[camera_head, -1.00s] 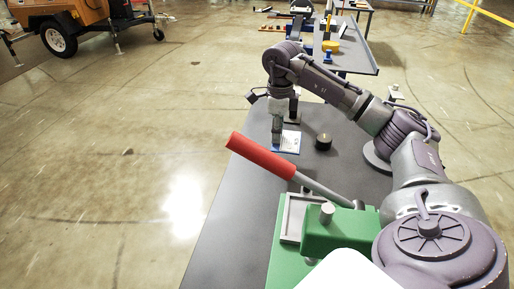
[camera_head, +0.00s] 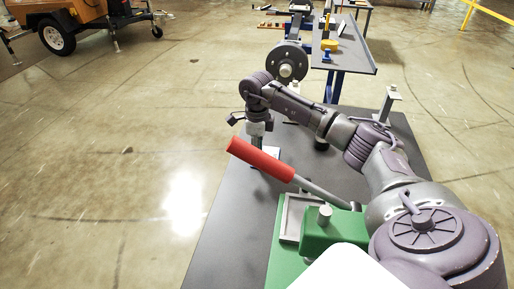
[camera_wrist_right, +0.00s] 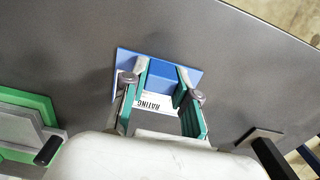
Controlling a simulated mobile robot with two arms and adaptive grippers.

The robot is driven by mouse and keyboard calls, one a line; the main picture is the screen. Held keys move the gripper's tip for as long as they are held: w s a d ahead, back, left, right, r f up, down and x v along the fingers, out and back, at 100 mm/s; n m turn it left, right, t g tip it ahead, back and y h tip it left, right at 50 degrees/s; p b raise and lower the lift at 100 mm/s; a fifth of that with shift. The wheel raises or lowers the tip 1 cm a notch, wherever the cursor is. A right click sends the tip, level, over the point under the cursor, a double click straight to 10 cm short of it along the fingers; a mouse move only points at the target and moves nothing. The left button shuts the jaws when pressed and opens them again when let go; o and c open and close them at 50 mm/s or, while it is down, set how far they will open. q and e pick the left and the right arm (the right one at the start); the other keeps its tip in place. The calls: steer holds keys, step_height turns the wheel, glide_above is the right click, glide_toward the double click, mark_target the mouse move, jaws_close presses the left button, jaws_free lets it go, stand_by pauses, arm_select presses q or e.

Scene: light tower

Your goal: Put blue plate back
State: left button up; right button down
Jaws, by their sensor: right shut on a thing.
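The blue plate with a white printed label shows between and around the green-padded fingers of my right gripper (camera_wrist_right: 164,84) in the right wrist view, where its blue face (camera_wrist_right: 164,69) is clear. The gripper is shut on the plate, over the dark table. In the head view my right gripper (camera_head: 257,150) is behind the red lever handle, which hides its fingertips and part of the plate. Only a pale bit of the plate (camera_head: 273,152) shows there. Whether the plate touches the table, I cannot tell. My left gripper is not in view.
A green press (camera_head: 325,236) with a red-handled lever (camera_head: 262,160) stands at the near end of the dark table (camera_head: 225,240). A metal bracket (camera_head: 390,100) stands at the far right. A round grey wheel-like part (camera_head: 286,64) is beyond the table. The left table strip is clear.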

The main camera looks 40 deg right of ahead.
steer(key=shift+f, duration=0.15)
steer(key=c, duration=0.9)
jaws_free()
step_height(320, 180, up, 12)
steer(key=shift+r+b, duration=0.2)
steer(key=shift+b, duration=0.35)
